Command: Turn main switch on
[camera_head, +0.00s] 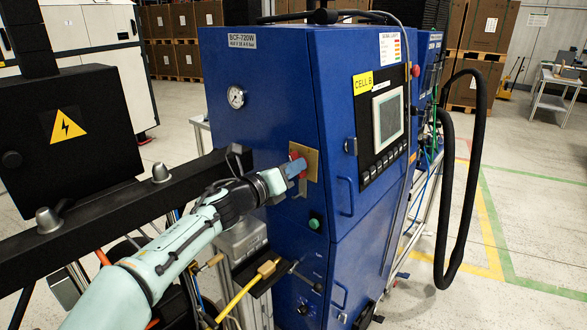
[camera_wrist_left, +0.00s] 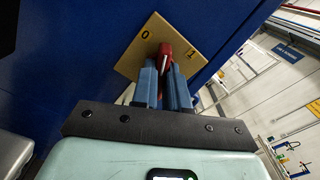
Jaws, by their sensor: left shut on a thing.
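The main switch is a red rotary handle (camera_wrist_left: 165,55) on a brass-coloured square plate (camera_wrist_left: 135,62) marked 0 and 1. In the wrist view the 0 is at the upper left of the handle and the 1 at the right. My left gripper (camera_wrist_left: 166,88) has its blue fingers on both sides of the handle and is shut on it. In the head view my left gripper (camera_head: 294,169) reaches the plate (camera_head: 310,160) and hides most of the handle. My right gripper is in neither view.
A green button (camera_head: 314,223) sits below the plate on the blue cabinet (camera_head: 262,70). A dark beam (camera_head: 110,200) runs from the left just behind my left arm. A black hose (camera_head: 470,180) hangs at the right.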

